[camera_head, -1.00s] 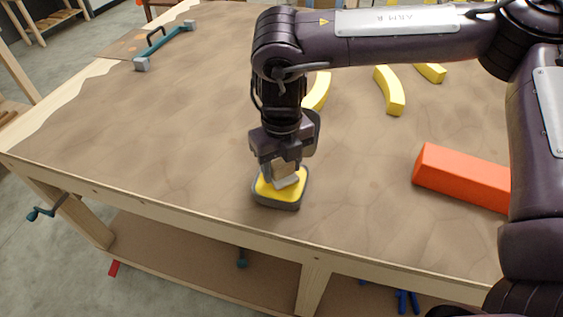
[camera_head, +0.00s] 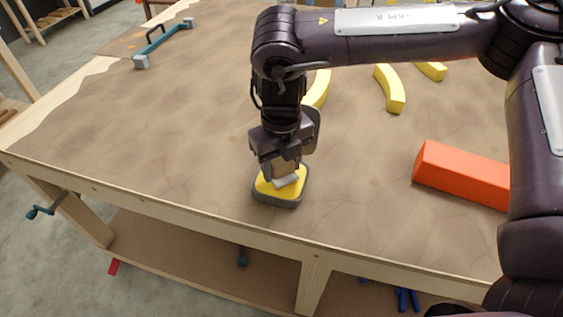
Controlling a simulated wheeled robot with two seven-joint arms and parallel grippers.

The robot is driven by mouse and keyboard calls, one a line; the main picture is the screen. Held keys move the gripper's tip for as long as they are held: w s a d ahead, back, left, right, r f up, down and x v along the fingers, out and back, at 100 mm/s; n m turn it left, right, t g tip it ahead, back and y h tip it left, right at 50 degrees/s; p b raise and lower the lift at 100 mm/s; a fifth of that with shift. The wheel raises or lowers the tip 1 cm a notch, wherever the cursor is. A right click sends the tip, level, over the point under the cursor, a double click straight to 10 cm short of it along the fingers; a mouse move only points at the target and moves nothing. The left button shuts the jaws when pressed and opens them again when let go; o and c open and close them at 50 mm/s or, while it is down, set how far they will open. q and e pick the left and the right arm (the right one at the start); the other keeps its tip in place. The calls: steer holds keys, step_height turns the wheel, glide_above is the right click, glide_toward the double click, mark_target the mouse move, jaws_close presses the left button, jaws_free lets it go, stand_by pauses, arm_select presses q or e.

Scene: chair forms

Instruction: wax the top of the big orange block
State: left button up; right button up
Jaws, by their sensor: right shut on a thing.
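The big orange block (camera_head: 460,175) lies on the workbench at the right. Its right end is hidden behind my right arm. A wax pad with a yellow top and a grey rim (camera_head: 293,197) sits near the bench's front edge, to the left of the block. My right gripper (camera_head: 284,180) points down at the pad and is shut on its pale raised grip. The pad appears to rest on the bench, well apart from the orange block. My left gripper is not in view.
The workbench (camera_head: 180,130) has a pale wooden front edge. Several curved yellow pieces, one of them here (camera_head: 389,88), lie behind my right arm. A teal clamp (camera_head: 165,42) lies at the far left. The bench between pad and block is clear.

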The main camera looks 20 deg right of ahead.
mark_target(282, 161)
steer(key=shift+f, duration=0.4)
steer(key=shift+f, duration=0.1)
stand_by(1.3)
step_height(282, 161, up, 7)
steer(key=p, duration=0.6)
stand_by(0.5)
stand_by(0.4)
